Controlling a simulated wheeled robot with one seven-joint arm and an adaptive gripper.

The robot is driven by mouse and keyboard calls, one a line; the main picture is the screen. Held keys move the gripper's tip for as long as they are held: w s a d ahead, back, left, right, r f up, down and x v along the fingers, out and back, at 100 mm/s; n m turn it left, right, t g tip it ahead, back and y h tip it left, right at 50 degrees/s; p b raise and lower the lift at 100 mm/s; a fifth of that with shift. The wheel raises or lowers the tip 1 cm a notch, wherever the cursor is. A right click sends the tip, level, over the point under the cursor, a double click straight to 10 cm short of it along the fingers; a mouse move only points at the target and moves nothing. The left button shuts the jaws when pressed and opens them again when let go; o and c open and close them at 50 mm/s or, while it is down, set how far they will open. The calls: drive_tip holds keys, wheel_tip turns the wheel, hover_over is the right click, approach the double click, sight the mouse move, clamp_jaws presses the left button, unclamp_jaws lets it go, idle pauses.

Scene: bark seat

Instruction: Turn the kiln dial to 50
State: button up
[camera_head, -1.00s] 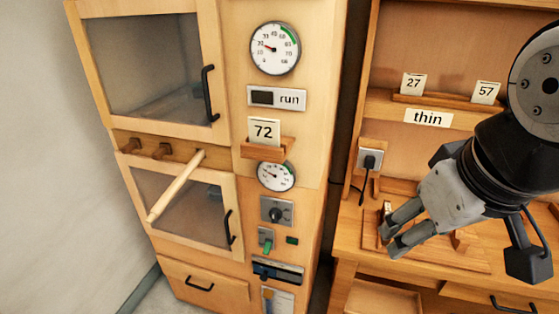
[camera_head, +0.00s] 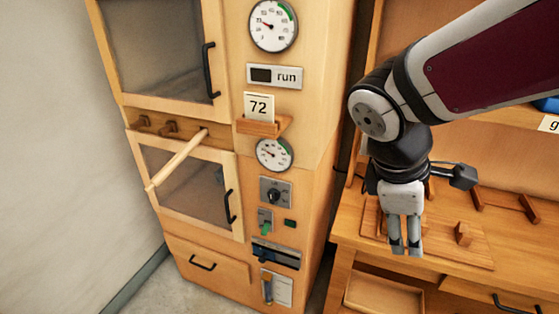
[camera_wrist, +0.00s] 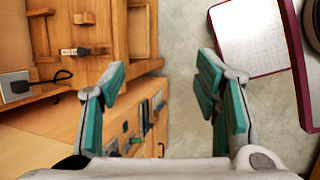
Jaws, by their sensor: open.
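The kiln is a tall wooden cabinet (camera_head: 305,200) on the left in the head view. A small dark rotary dial (camera_head: 273,196) sits on a grey plate on its front, below the lower round gauge (camera_head: 274,154). The number at the dial is too small to read. My gripper (camera_head: 405,249) is open and empty, pointing down over the workbench to the right of the kiln, apart from the dial. In the wrist view my gripper (camera_wrist: 165,85) shows its teal pads spread wide, with the kiln's front at the lower left.
A card reading 72 (camera_head: 258,107) stands on a small ledge. A green-handled switch (camera_head: 265,228), a slider (camera_head: 275,254) and a lever plate (camera_head: 276,288) lie below the dial. A wooden rod (camera_head: 178,160) sticks out from the kiln. The workbench (camera_head: 345,236) stands right.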

drive_tip(key=w+a+f+n+t+h+b, duration=0.15)
drive_tip(key=w+a+f+n+h, duration=0.25)
drive_tip(key=w+f+n, duration=0.5)
drive_tip(key=n+t+y+b, duration=0.2)
drive_tip(key=n+t+b, duration=0.4)
drive_tip(key=n+t, duration=1.5)
approach(271, 199)
drive_tip(key=w+r+n+g, duration=0.1)
drive_tip(key=w+n+g, duration=0.1)
drive_tip(key=w+d+r+n+g, duration=0.1)
drive_tip(key=w+r+n+g, duration=0.1)
drive_tip(key=w, duration=0.1)
drive_tip(key=w+d+r+n+g, duration=0.1)
drive_tip(key=w+r+n+g, duration=0.1)
drive_tip(key=g, duration=0.1)
drive_tip(key=shift+w+r+n, duration=0.25)
drive_tip(key=shift+n, duration=0.05)
drive_tip(key=c, duration=1.2)
